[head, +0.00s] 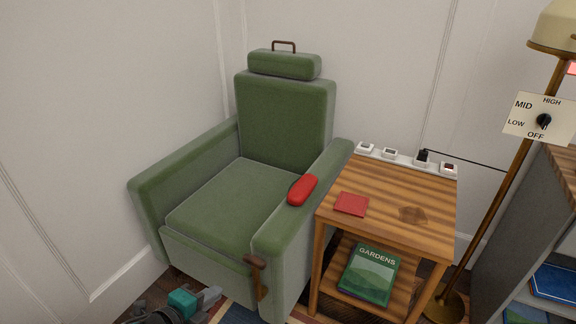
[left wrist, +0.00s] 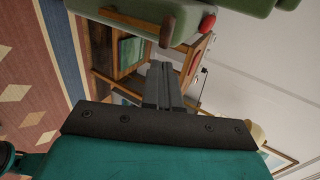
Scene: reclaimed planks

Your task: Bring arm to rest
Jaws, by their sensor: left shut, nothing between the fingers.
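My left gripper (head: 211,294) shows at the bottom of the head view, low in front of the green armchair (head: 215,210). It has a teal body and grey fingers. In the left wrist view its fingers (left wrist: 163,72) are together, shut and empty. They touch nothing that I can see. My right arm and gripper are not in view.
A red object (head: 302,190) lies on the armchair's right armrest; a brown lever (head: 257,276) is on its front. The wooden side table (head: 385,190) bears a red square (head: 351,204), with a "GARDENS" book (head: 369,275) below. A brass lamp (head: 497,195) and shelf stand right.

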